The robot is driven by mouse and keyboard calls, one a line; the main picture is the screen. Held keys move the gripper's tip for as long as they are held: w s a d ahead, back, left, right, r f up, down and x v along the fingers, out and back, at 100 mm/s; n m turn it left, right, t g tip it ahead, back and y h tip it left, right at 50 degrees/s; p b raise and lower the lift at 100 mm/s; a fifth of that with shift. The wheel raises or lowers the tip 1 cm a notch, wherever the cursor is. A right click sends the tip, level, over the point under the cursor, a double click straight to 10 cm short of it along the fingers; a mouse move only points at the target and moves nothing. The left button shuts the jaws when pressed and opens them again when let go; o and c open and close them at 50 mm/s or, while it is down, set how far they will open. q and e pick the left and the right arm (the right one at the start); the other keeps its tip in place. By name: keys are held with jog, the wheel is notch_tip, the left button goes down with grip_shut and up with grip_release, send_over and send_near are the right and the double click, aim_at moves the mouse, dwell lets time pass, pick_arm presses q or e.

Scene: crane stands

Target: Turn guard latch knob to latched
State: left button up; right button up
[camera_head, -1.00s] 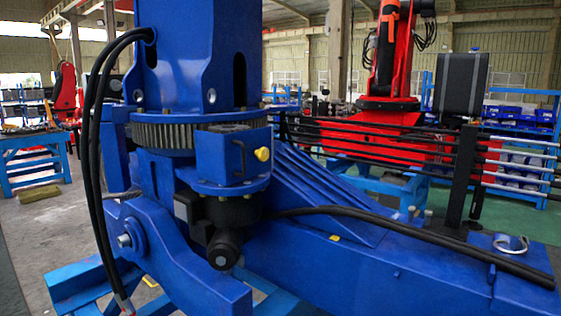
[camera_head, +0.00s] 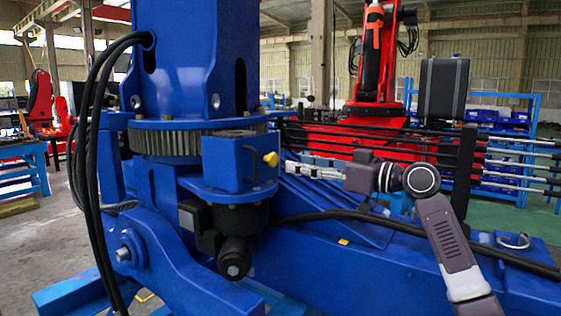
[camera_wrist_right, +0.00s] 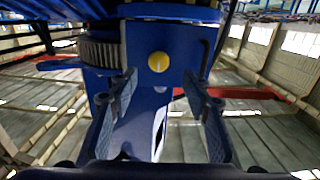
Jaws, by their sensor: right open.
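The guard latch knob is a small yellow knob (camera_head: 271,159) on the right side of the blue guard box (camera_head: 228,165) beside the crane's ring gear. In the right wrist view the yellow knob (camera_wrist_right: 158,62) faces the camera, with a thin pale line on its face. My right gripper (camera_head: 288,168) comes in from the right at about knob height, its fingertips a short way right of the knob. In the wrist view its two fingers (camera_wrist_right: 160,90) stand apart with the knob beyond and between them; nothing is held. My left gripper is not in view.
A dark handle (camera_head: 250,160) sits on the box close to the knob. Thick black hoses (camera_head: 95,130) hang at the left. A black cable (camera_head: 330,216) runs along the blue crane leg below my right arm. A red robot (camera_head: 380,80) stands behind.

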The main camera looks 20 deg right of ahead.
aim_at(275, 160)
jog(key=p+x, duration=0.2)
jog(key=x, duration=0.3)
jog(key=shift+w+a, duration=0.15)
jog(key=shift+w, duration=0.15)
jog(key=shift+w+a+f+p, duration=0.1)
jog(key=shift+w+a+p, duration=0.3)
jog(key=shift+w, duration=0.15)
jog(key=c, duration=1.1)
